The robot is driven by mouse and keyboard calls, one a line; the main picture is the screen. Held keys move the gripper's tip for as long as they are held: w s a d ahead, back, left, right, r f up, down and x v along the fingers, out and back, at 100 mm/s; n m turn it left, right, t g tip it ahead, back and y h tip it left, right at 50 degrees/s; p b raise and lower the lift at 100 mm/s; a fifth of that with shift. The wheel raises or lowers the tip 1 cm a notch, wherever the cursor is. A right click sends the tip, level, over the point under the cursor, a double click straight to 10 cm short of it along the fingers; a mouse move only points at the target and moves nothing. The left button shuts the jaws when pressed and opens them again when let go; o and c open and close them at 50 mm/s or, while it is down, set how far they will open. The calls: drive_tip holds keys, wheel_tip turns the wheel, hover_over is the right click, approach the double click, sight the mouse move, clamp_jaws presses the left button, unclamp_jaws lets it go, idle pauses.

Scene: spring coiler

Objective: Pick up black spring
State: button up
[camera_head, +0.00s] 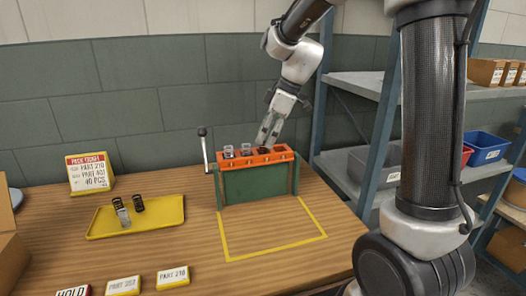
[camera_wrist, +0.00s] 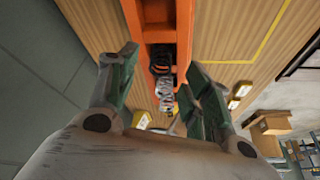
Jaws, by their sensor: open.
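An orange-topped green rack (camera_head: 258,184) stands on the bench, with springs in its top holes. My gripper (camera_head: 266,138) is over its right half in the head view, fingers pointing down. In the wrist view the gripper (camera_wrist: 160,65) is open, with one finger on each side of the orange rack top (camera_wrist: 158,20). A black spring (camera_wrist: 162,57) shows between the fingers, with a silver spring (camera_wrist: 166,92) just below it in the picture. I cannot tell whether the fingers touch anything. Two more black springs (camera_head: 138,204) (camera_head: 116,201) and a silver spring (camera_head: 124,217) are on the yellow tray.
The yellow tray (camera_head: 165,214) lies left of the rack. A lever with a black knob (camera_head: 202,132) rises at the rack's left end. A price-like ticket sign (camera_head: 90,172) stands behind the tray. Yellow tape (camera_head: 275,252) outlines clear bench in front. Shelving with bins (camera_head: 487,148) is right.

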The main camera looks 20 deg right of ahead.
drive_tip(key=shift+x, duration=1.1)
drive_tip(key=shift+c, duration=0.4)
drive_tip(key=c, duration=1)
